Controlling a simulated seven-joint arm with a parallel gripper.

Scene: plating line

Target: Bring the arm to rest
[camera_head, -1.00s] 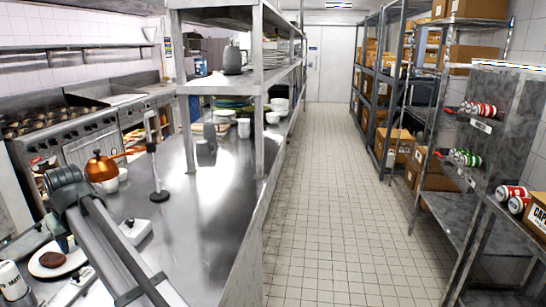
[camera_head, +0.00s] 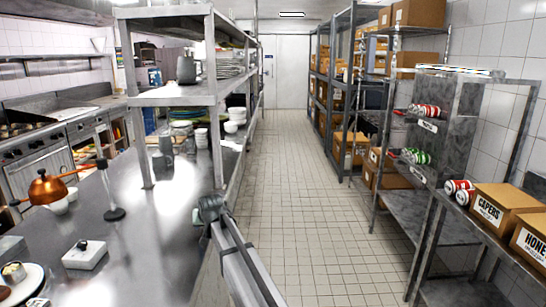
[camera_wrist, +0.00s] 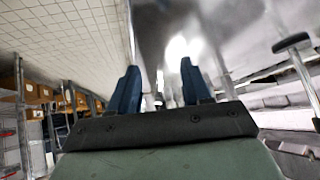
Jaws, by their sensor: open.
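My gripper shows in the wrist view (camera_wrist: 160,88), with its two dark blue fingers spread apart and nothing between them. In the head view my arm rises from the bottom middle, over the right edge of the steel counter (camera_head: 140,235); the fingers cannot be made out there. The gripper touches no object that I can see.
A steel shelf unit (camera_head: 180,98) stands behind. The tiled aisle (camera_head: 300,200) is clear. Boxes labelled CAPERS (camera_head: 508,208) and HONEY (camera_head: 532,240) sit at right.

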